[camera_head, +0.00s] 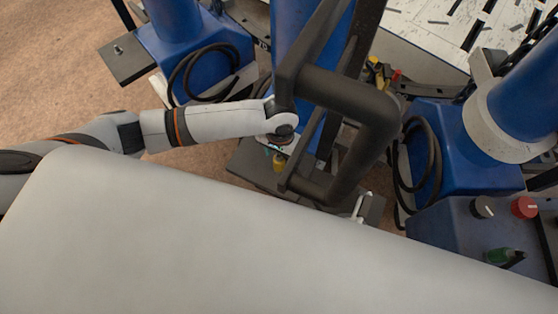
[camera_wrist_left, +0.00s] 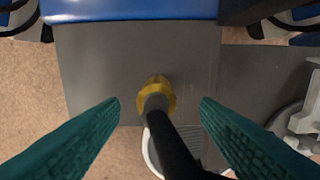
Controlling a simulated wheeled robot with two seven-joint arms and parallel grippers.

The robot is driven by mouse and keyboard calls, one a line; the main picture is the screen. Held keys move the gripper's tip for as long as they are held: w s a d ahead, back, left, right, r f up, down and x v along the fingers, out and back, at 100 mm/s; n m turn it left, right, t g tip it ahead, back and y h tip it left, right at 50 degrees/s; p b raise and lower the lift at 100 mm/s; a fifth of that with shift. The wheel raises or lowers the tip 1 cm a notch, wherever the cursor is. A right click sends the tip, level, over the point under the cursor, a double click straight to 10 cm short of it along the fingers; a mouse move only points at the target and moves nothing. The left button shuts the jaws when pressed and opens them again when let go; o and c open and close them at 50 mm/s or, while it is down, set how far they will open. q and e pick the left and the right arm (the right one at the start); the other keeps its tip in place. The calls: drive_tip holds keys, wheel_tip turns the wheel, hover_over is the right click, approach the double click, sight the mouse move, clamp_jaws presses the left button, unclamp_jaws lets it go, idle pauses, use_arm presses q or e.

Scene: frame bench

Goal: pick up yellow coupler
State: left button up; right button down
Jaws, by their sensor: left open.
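The yellow coupler (camera_head: 279,162) shows in the head view as a small yellow piece just below the end of my left arm, over a dark grey plate. In the left wrist view the coupler (camera_wrist_left: 158,88) is a yellow ring around a dark rod that runs toward the bottom edge. My left gripper (camera_wrist_left: 160,103) is open, with one green ribbed finger on each side of the coupler and rod. Both fingers stand apart from it. In the head view my left gripper (camera_head: 277,148) is mostly hidden under the wrist.
A thick dark frame (camera_head: 350,100) stands close to the right of my left wrist. Blue machine bases with black cables (camera_head: 210,75) stand left and right. A grey plate (camera_wrist_left: 100,60) lies under the coupler. A blue control box (camera_head: 450,235) with knobs is at the right.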

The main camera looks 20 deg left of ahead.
sight(279, 163)
use_arm(q)
drive_tip(key=shift+a+f+b, duration=0.15)
drive_tip(key=shift+f+b, duration=0.25)
drive_tip(key=shift+f, duration=2.75)
drive_tip(key=shift+c, duration=0.5)
drive_tip(key=c, duration=1.1)
